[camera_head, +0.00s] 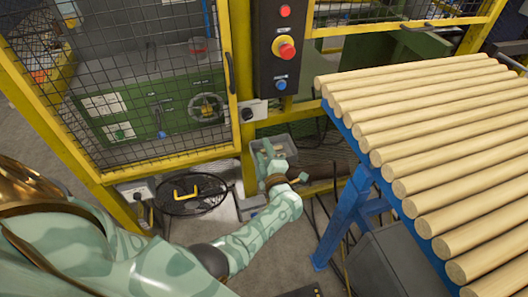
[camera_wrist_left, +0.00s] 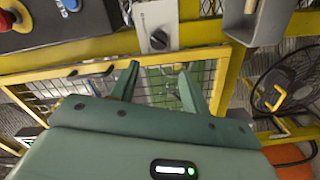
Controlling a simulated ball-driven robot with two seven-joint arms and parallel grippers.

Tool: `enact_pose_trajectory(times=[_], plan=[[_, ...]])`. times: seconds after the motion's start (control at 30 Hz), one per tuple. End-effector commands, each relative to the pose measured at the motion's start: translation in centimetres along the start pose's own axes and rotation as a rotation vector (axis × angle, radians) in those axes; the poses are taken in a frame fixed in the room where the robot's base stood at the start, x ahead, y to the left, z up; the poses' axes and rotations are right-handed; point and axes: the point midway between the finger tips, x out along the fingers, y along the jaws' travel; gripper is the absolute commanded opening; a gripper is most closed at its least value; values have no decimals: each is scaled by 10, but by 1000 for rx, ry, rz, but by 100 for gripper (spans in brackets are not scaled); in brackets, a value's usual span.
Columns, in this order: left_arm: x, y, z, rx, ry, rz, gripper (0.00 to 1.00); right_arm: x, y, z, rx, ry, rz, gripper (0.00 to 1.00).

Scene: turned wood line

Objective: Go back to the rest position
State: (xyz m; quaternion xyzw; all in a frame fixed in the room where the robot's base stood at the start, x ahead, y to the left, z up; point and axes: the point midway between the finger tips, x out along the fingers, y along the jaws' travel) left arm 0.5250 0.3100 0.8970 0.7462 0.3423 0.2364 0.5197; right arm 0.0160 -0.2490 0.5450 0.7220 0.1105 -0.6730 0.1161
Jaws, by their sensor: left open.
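My left gripper (camera_head: 286,164) is at the middle of the head view, at the end of my pale green arm, in front of the yellow frame. It is open, with nothing seen between its fingers. In the left wrist view my left gripper (camera_wrist_left: 158,78) shows two green fingers apart, pointing at the yellow frame and mesh behind them. My right gripper is not in view.
A blue stand with a row of turned wood rods (camera_head: 430,130) is on the right. A control box (camera_head: 284,50) with red and blue buttons is above the gripper. A mesh guard (camera_head: 140,80) is at left; a fan (camera_head: 190,194) stands below it.

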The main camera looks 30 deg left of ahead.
Motion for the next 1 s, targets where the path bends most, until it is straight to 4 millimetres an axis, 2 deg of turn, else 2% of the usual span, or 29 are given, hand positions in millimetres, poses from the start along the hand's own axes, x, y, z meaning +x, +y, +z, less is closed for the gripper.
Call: enact_pose_trajectory(times=[0.37, 0.47, 0.53, 0.57, 0.6, 0.67, 0.7, 0.77, 0.8, 0.87, 0.9, 0.97, 1.0], plan=[[0, 1, 3, -1, -15, 4, 46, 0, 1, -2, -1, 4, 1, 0], [-2, 8, 23, 59, -120, 55, 46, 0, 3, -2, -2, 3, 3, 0], [-12, 13, 54, 183, -278, 134, 46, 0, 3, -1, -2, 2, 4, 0], [-21, 9, 70, 264, -365, 174, 46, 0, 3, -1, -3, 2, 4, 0], [-39, -12, 88, 403, -500, 216, 46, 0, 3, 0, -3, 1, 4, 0], [-72, -57, 104, 606, -689, 254, 46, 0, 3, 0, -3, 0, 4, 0], [-92, -88, 107, 723, -796, 263, 46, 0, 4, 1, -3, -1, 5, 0], [-123, -134, 104, 880, -937, 265, 46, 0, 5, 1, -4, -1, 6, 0], [-142, -166, 97, 979, -1025, 260, 46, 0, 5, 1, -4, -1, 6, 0], [-171, -211, 80, 1117, -1147, 246, 46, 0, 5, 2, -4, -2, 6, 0], [-190, -240, 65, 1203, -1224, 234, 46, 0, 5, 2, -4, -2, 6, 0], [-216, -281, 38, 1325, -1332, 212, 46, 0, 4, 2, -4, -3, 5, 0], [-234, -307, 18, 1403, -1403, 195, 46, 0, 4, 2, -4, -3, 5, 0]])
